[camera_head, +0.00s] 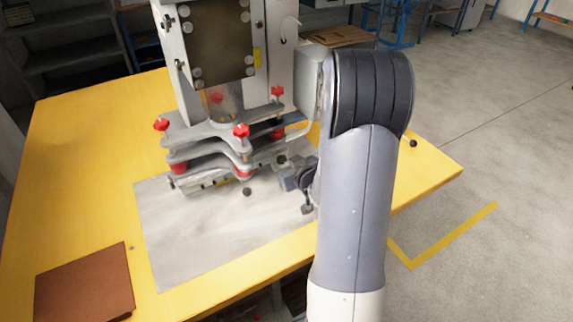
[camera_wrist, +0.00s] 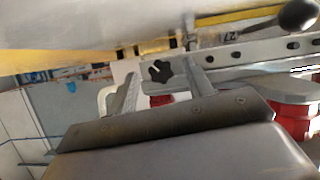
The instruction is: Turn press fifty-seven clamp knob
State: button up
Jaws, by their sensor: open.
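In the wrist view a small black lobed knob (camera_wrist: 160,71) shows between the two finger ends of my gripper (camera_wrist: 163,67). The fingers are open and apart, with visible space on both sides of the knob. I cannot tell how far in depth the tips are from it. In the head view the press (camera_head: 215,150) stands on the yellow table, with red knobs (camera_head: 241,131) on its grey clamp plates.
A black ball-ended lever (camera_wrist: 298,14) and a red part (camera_wrist: 290,122) show at the right in the wrist view. A number label (camera_wrist: 233,38) is hard to read. The yellow table (camera_head: 85,150) holds a brown board (camera_head: 85,283) at front left. The grey sheet's (camera_head: 190,240) front is mostly clear.

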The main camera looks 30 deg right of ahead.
jog(key=shift+w, duration=0.15)
jog(key=shift+c, duration=0.3)
jog(key=c, duration=0.9)
jog(key=shift+p, duration=0.45)
jog(key=m+p, duration=0.1)
jog(key=m+y+p, duration=0.1)
jog(key=p, duration=0.1)
jog(key=shift+d+r+y, duration=0.15)
jog(key=shift+y, duration=0.15)
jog(key=shift+d+f+m+y+p, duration=0.1)
jog(key=shift+f+m+y+p, duration=0.1)
jog(key=shift+m+y+p, duration=1.1)
jog(key=shift+m+t+p, duration=0.3)
jog(key=shift+m, duration=0.1)
